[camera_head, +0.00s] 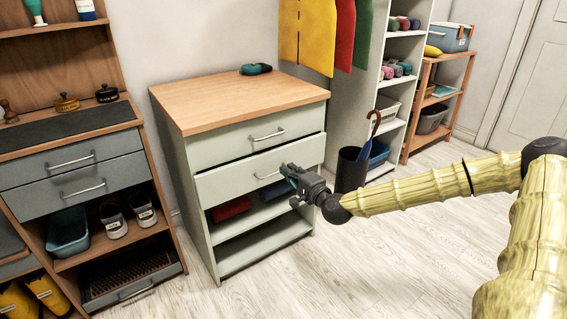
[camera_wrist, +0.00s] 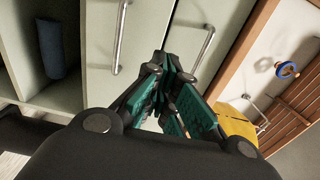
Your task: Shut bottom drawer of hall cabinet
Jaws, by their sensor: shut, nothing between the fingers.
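The hall cabinet (camera_head: 203,102) is pale green with a wooden top and two drawers over open shelves. Its bottom drawer (camera_head: 226,182) stands a little out from the cabinet, with a dark gap above its front; the upper drawer (camera_head: 232,139) looks flush. My gripper (camera_head: 288,170) is shut and empty, in front of the right part of the bottom drawer, near its bar handle (camera_head: 267,175). In the wrist view the shut teal-padded fingers (camera_wrist: 165,85) point at the drawer fronts, close to the two handles (camera_wrist: 120,38). I cannot tell whether they touch.
A wooden workbench with grey drawers (camera_head: 75,170) stands at the left. A dark umbrella stand (camera_head: 350,170) and a white shelf unit (camera_head: 400,95) stand to the right. Red and blue items lie on the cabinet's open shelf. The floor in front is clear.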

